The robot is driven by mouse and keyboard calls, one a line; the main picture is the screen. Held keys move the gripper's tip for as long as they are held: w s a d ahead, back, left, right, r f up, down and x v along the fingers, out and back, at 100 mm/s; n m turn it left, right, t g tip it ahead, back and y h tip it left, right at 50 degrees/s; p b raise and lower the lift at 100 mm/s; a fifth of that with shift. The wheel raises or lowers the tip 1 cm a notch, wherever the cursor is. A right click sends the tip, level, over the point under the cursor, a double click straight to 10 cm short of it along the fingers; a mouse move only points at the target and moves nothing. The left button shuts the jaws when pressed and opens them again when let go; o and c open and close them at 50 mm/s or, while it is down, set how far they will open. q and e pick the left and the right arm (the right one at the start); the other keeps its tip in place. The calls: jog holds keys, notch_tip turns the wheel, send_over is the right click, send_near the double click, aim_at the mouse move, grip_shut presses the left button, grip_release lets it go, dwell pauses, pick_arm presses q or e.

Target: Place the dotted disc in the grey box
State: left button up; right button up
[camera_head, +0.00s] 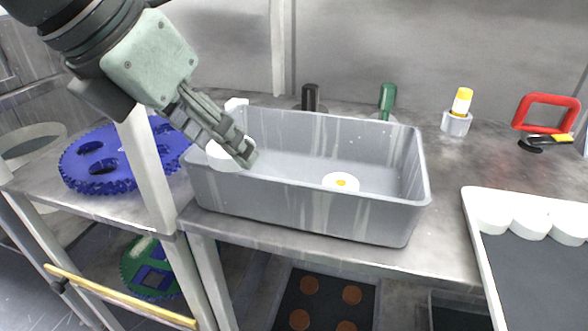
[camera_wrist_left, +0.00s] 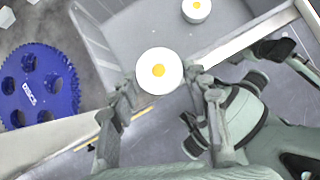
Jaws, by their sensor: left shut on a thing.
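My left gripper (camera_head: 236,152) is shut on a white disc (camera_head: 226,160) at the left end of the grey box (camera_head: 310,209). In the left wrist view, this held disc (camera_wrist_left: 159,84) shows a yellow dot on its face, between the two fingers of the left gripper (camera_wrist_left: 161,79). The disc is at the height of the box's rim or above it; its exact clearance is hard to tell. Another white disc with a yellow dot (camera_head: 341,187) lies on the box floor, right of the gripper. It also shows in the wrist view (camera_wrist_left: 196,11). My right gripper is not in view.
A blue toothed wheel (camera_head: 98,165) lies left of the box. Behind it stand a black-handled tool (camera_head: 309,97), a green-handled tool (camera_head: 387,101) and a yellow-topped bottle (camera_head: 461,102). A white tray (camera_head: 478,240) with white discs sits at right. The box's middle floor is free.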

pick_arm(q)
jog(key=w+d+f, duration=0.1)
jog(key=w+f, duration=0.1)
jog(key=w+d+f, duration=0.1)
jog(key=w+d, duration=0.1)
jog(key=w, duration=0.1)
jog(key=w+d+f, duration=0.2)
jog(key=w, duration=0.1)
jog(key=shift+f+p, duration=0.35)
jog(key=shift+p, duration=0.05)
jog(key=shift+c, duration=0.5)
jog(key=shift+w+d+f, duration=0.1)
jog(key=shift+f, duration=0.05)
notch_tip(320, 180, down, 3)
jog(key=shift+f, duration=0.45)
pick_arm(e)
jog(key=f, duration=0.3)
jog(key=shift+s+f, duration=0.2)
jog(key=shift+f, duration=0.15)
